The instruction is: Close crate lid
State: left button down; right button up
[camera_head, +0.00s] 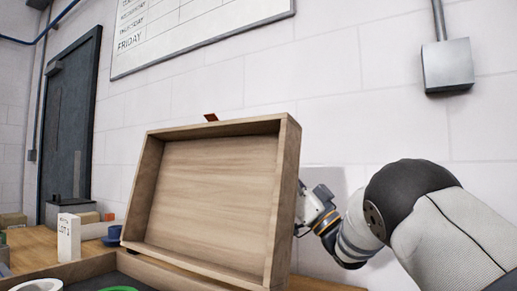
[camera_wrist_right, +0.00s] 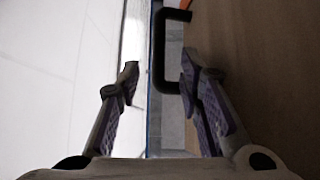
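The wooden crate lid (camera_head: 212,190) stands open and raised in the head view, its recessed inner face towards me, with a small reddish-brown tab on its top edge. The crate's rim (camera_head: 68,270) shows at the bottom left; most of the crate is out of frame. My right gripper is behind the lid's right side in the head view, its fingertips hidden. In the right wrist view, my right gripper (camera_wrist_right: 158,78) is open, with its fingers apart. A black bracket-shaped handle (camera_wrist_right: 160,50) on a brown surface (camera_wrist_right: 265,75) shows beyond and between the fingertips. My left gripper is not in view.
A white ring (camera_head: 38,285) and a green ring (camera_head: 120,289) show by the crate's rim. A white labelled block (camera_head: 69,237) and a blue round item (camera_head: 114,234) are on the wooden table (camera_head: 35,245). A wall with a grey box (camera_head: 447,65) is behind.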

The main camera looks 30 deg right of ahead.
aim_at(261, 149)
jog(key=x, duration=0.6)
jog(key=shift+w+a+r, duration=0.1)
jog(key=shift+w+a, duration=0.1)
jog(key=shift+w, duration=0.1)
grip_shut()
